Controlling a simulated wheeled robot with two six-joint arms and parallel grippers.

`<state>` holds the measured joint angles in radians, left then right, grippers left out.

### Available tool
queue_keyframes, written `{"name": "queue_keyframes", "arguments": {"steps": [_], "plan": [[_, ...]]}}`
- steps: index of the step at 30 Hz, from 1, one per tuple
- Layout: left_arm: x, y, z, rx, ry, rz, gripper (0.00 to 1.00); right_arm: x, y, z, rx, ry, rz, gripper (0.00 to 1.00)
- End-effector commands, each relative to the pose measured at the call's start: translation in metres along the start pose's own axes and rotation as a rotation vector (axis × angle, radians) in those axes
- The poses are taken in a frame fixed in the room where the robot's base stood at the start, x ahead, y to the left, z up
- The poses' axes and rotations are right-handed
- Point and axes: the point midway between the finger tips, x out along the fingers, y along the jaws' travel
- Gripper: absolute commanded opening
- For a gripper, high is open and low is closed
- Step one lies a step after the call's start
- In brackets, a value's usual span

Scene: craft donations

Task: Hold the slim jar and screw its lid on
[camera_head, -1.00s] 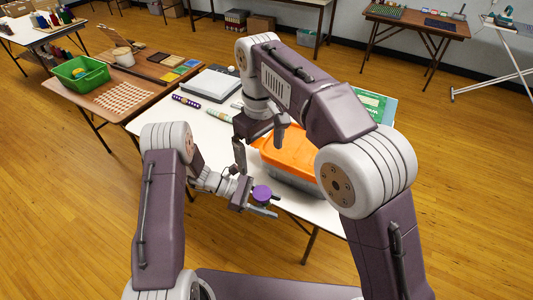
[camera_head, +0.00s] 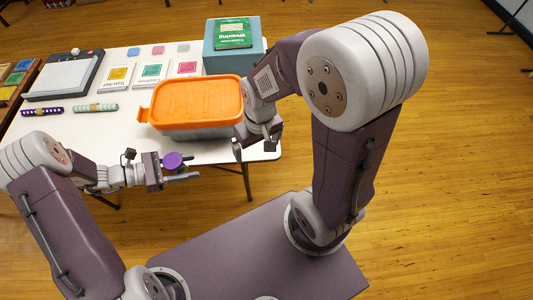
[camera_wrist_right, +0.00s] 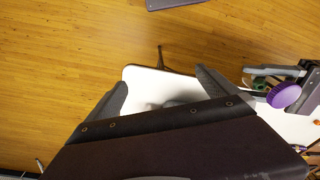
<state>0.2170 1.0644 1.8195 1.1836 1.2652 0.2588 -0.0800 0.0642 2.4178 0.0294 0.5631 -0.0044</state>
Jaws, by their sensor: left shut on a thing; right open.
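My left gripper (camera_head: 180,173) is shut on the slim jar, which is mostly hidden between the fingers, just off the table's front edge. A round purple lid (camera_head: 172,160) shows at the jar's top; I cannot tell whether it is seated or screwed tight. The lid also shows in the right wrist view (camera_wrist_right: 284,96), beside the left gripper's fingers. My right gripper (camera_head: 257,144) is open and empty, to the right of the jar and near the table's front right corner. Its spread fingers show in the right wrist view (camera_wrist_right: 162,92) with nothing between them.
An orange-lidded bin (camera_head: 198,101) stands close behind both grippers. A teal box (camera_head: 233,60) with a green book (camera_head: 233,33) stands behind it. Patterned tubes (camera_head: 95,107), small cards (camera_head: 118,75) and a grey board (camera_head: 65,76) lie further left. Open floor lies right.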

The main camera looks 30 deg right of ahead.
Motion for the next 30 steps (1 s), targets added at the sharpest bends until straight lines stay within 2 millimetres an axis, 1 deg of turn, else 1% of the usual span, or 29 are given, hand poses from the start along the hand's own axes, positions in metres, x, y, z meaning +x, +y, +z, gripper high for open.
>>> {"name": "queue_keyframes", "arguments": {"steps": [1, 3, 6, 24, 26, 29, 30], "plan": [[0.0, 0.0, 0.0, 0.0, 0.0, 0.0, 0.0, 0.004, 0.006, 0.012, 0.034, 0.002, 0.003, 0.98], [0.0, 0.0, 0.0, 0.0, 0.0, 0.0, 0.0, 0.008, 0.011, 0.022, 0.064, 0.007, 0.005, 0.98], [0.0, 0.0, 0.0, 0.0, 0.0, 0.0, 0.0, 0.011, 0.014, 0.029, 0.085, 0.01, 0.007, 0.98], [-0.001, 0.0, 0.0, -0.001, 0.0, 0.002, 0.0, 0.011, 0.014, 0.03, 0.084, 0.009, 0.007, 0.98], [-0.003, 0.001, -0.001, -0.004, -0.001, 0.011, 0.0, 0.011, 0.014, 0.03, 0.084, 0.009, 0.007, 0.98], [-0.015, 0.003, -0.004, -0.021, -0.002, 0.053, 0.0, 0.011, 0.014, 0.03, 0.084, 0.008, 0.007, 0.98], [-0.022, 0.003, -0.005, -0.031, -0.003, 0.079, 0.0, 0.011, 0.014, 0.03, 0.084, 0.008, 0.007, 0.98]]}}
